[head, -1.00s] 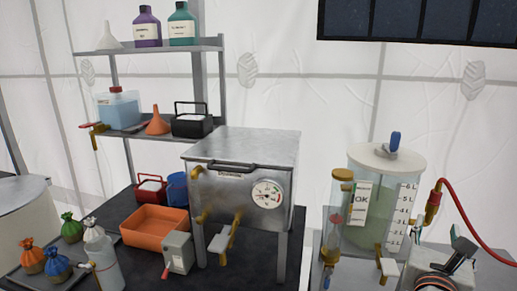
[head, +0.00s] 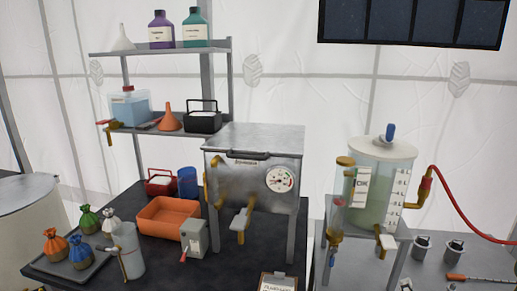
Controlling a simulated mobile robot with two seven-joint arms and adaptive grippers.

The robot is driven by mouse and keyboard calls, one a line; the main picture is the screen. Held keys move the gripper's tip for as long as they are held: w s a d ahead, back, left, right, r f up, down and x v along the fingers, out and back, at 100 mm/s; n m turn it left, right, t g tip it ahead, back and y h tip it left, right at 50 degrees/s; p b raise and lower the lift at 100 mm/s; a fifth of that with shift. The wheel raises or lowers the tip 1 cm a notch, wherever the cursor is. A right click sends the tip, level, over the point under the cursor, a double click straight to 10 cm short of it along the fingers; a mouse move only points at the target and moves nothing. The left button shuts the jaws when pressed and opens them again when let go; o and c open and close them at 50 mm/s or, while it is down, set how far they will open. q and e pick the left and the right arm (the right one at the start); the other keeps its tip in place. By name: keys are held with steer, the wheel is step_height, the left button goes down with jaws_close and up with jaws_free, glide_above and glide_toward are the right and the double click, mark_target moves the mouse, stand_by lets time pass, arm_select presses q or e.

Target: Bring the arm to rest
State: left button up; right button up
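Neither of my grippers shows in the head view, and no part of my arms can be made out. The task names no object apart from the arm. Ahead stands a steel box (head: 232,184) on legs, with a round dial (head: 280,179) and brass fittings. To its right is a clear tank (head: 375,215) of greenish liquid with a white lid, a blue knob and a level scale. A red hose (head: 455,208) runs from its brass valve out at the right edge.
A shelf (head: 163,50) holds bottles and funnels. Small metal canisters (head: 455,250) stand at the lower right.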

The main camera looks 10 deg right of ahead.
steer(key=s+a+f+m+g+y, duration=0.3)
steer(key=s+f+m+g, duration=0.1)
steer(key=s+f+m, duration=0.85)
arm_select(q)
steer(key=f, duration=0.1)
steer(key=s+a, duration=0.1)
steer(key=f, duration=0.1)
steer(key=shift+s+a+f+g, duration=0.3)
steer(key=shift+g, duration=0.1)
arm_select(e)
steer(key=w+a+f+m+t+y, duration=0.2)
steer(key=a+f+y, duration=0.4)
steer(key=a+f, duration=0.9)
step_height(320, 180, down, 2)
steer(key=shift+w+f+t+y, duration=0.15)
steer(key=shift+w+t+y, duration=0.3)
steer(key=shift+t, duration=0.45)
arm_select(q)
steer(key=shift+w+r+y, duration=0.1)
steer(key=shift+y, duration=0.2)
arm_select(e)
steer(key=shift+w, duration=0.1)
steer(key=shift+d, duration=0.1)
